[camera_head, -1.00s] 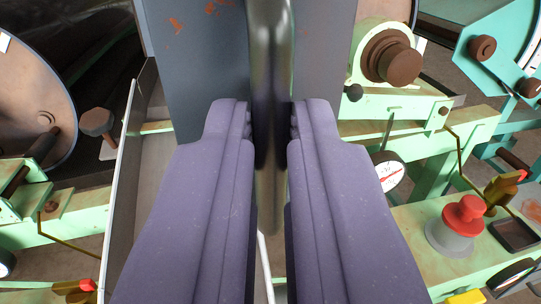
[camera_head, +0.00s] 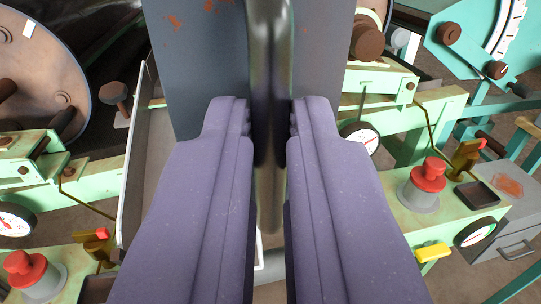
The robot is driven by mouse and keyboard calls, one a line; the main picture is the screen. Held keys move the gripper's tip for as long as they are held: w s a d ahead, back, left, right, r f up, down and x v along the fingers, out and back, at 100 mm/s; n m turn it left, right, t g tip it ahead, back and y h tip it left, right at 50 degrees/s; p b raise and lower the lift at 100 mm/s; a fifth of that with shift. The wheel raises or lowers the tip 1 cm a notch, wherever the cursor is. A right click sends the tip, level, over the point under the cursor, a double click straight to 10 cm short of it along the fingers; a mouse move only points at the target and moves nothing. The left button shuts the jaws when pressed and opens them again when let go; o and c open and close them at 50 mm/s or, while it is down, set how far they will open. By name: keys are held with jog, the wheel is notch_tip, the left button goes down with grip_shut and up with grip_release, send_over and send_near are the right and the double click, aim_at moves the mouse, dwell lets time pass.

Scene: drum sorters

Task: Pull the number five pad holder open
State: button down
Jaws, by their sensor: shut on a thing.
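My gripper (camera_head: 270,128) shows from behind, with its two purple fingers reaching up the middle of the view. It is shut on a dark, shiny vertical handle (camera_head: 270,60). The handle runs down between the fingers against a grey-blue panel (camera_head: 195,70) with orange rust marks. The panel appears to be the front of the pad holder. No number shows on it, so I cannot tell whether it is number five. The fingers hide part of the handle and the lower panel. A pale metal side wall (camera_head: 135,160) shows left of the panel.
Green machine frames stand on both sides. At right are a red-topped knob (camera_head: 428,175), a dial gauge (camera_head: 475,232), a yellow block (camera_head: 432,252) and a grey drawer box (camera_head: 508,215). At left are a large disc (camera_head: 45,60), another gauge (camera_head: 14,222) and a red-topped knob (camera_head: 22,264).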

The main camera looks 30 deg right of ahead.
jog(key=c, duration=1.2)
grip_release()
jog(key=shift+o, duration=0.2)
jog(key=p+v, duration=0.1)
jog(key=v, duration=0.6)
jog(key=shift+s+a, duration=0.25)
jog(key=shift+s, duration=0.1)
